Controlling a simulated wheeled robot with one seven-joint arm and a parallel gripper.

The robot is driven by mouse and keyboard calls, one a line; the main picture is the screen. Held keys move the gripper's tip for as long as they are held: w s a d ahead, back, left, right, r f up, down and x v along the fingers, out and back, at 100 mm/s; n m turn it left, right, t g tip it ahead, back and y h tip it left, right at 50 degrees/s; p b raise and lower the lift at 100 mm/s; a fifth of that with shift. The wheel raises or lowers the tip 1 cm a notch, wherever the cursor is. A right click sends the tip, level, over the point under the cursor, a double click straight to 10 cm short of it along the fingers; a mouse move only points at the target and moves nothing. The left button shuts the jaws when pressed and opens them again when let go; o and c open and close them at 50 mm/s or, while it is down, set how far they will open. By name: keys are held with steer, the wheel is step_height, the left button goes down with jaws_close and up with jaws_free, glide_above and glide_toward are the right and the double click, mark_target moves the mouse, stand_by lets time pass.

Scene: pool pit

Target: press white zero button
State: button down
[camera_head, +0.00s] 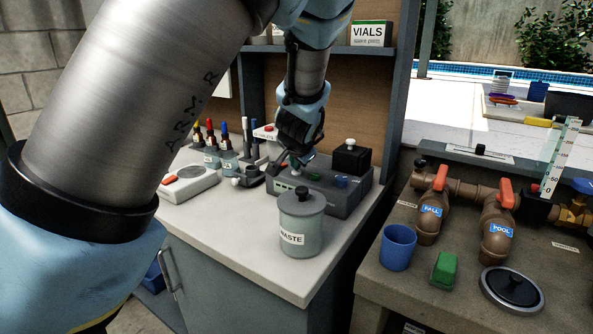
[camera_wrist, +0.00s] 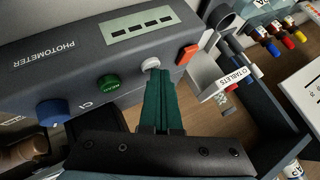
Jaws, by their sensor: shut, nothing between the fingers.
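The white zero button (camera_wrist: 150,63) is on the front face of the grey photometer (camera_wrist: 58,66), in the wrist view. It lies between the green button (camera_wrist: 108,82) and an orange-red switch (camera_wrist: 187,54). My gripper (camera_wrist: 160,78) has its green fingers shut together, tips at or just below the white button. I cannot tell whether they touch it. In the head view the photometer (camera_head: 345,202) stands on the counter, and my gripper (camera_head: 297,165) is at its left end, hiding the white button there.
A grey waste jar (camera_head: 302,225) stands in front of the photometer. A tablets holder (camera_wrist: 222,85) is close on the right in the wrist view. Dropper bottles (camera_head: 211,135) stand left of my gripper. The counter's front (camera_head: 235,232) is clear left of the jar.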

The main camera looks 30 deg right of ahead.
mark_target(295, 174)
steer(key=shift+r+p, duration=0.75)
steer(key=shift+r, duration=0.05)
step_height(295, 174, up, 5)
steer(key=p, duration=0.4)
steer(key=shift+p, duration=0.3)
stand_by(0.3)
